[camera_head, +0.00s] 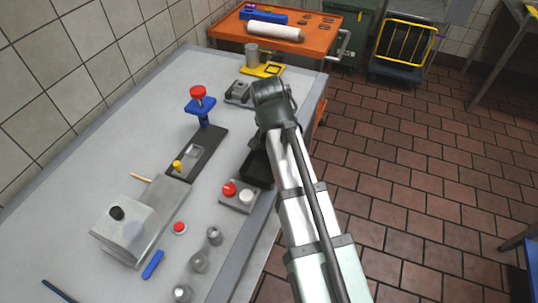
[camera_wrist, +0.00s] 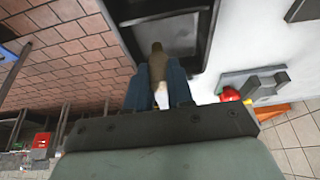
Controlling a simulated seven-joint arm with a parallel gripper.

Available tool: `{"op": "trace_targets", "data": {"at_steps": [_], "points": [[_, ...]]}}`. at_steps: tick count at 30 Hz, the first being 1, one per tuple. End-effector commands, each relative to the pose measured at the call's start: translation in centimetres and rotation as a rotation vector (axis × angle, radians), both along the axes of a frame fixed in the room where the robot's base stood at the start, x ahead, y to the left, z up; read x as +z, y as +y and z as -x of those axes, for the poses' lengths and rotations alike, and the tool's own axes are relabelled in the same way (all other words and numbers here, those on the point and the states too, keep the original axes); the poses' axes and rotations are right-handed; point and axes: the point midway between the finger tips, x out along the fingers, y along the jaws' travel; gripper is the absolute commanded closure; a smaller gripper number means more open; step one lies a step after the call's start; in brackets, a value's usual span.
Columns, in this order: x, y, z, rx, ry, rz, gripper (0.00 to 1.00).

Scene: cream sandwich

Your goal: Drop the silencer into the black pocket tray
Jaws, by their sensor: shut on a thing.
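In the wrist view, my gripper (camera_wrist: 158,88) has its two blue fingers closed on a small brownish, roughly cylindrical piece with a pale end, the silencer (camera_wrist: 157,66). The black pocket tray (camera_wrist: 207,40) is just beyond the fingertips there, and the silencer's far end overlaps its opening in the picture. I cannot tell its height above the tray. In the head view, the black pocket tray (camera_head: 257,166) lies near the table's right edge, partly covered by my arm. My fingers and the silencer are hidden in that view.
A grey box with a red and a white button (camera_head: 239,196) sits close to the tray. A dark fixture with a blue-and-red press (camera_head: 203,106) stands left of it. Several grey cylinders (camera_head: 199,262) stand at the near edge. An orange cart (camera_head: 318,43) is behind the table.

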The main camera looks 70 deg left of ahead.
Motion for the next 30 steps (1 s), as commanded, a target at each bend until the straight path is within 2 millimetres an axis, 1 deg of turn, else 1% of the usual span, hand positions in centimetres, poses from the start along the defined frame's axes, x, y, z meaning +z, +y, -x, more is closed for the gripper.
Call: {"op": "trace_targets", "data": {"at_steps": [1, 6, 14, 15, 24, 30], "points": [[-0.5, 0.0, 0.0, 0.0, 0.0, 0.0, 1.0], [-1.4, 0.0, 0.0, 0.0, -0.001, -0.001, 1.0], [-1.6, 0.0, 0.0, 0.0, 0.0, -0.001, 1.0], [-1.6, 0.0, 0.0, 0.0, 0.0, -0.001, 0.76], [-1.5, 0.0, 0.0, 0.0, 0.0, -0.001, 0.48], [-1.5, 0.0, 0.0, 0.0, 0.0, -0.001, 0.48]]}}
